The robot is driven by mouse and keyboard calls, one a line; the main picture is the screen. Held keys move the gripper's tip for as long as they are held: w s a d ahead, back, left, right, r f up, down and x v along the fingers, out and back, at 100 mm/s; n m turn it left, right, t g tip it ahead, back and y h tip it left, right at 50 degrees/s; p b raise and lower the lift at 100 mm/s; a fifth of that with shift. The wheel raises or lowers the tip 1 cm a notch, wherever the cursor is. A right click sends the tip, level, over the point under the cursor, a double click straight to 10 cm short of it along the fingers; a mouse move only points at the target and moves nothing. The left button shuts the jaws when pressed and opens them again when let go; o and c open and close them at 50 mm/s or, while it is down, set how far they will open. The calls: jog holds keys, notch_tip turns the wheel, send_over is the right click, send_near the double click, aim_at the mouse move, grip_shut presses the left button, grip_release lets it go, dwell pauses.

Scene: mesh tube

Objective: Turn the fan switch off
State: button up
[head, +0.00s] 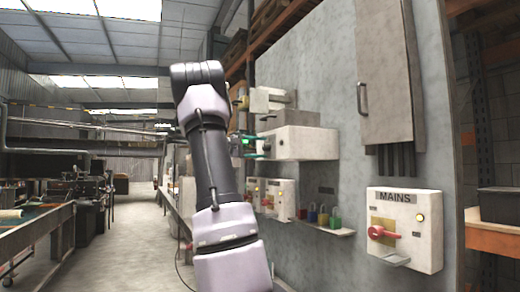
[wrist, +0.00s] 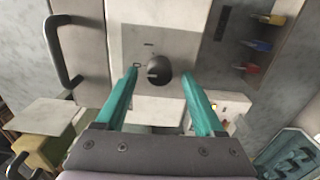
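A black round knob (wrist: 158,70) with a pale pointer mark sits on a grey plate on a white box (wrist: 150,108) in the wrist view; I take it as the fan switch, though no readable label shows. My gripper (wrist: 160,76) is open, its teal fingers on either side of the knob. Clear gaps show between fingers and knob. In the head view the teal fingers of my gripper (head: 262,146) are at the left face of a white wall box (head: 300,143).
A MAINS box (head: 405,228) with a red handle is on the wall at right. Smaller boxes with red switches (head: 272,197) and a shelf of coloured padlocks (head: 325,218) are below. A grey cabinet (head: 385,75) hangs above. The aisle floor (head: 130,235) at left is clear.

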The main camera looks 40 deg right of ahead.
jog(key=shift+a, duration=0.1)
jog(key=v, duration=1)
jog(key=shift+w+a, duration=0.15)
jog(key=shift+a, duration=0.1)
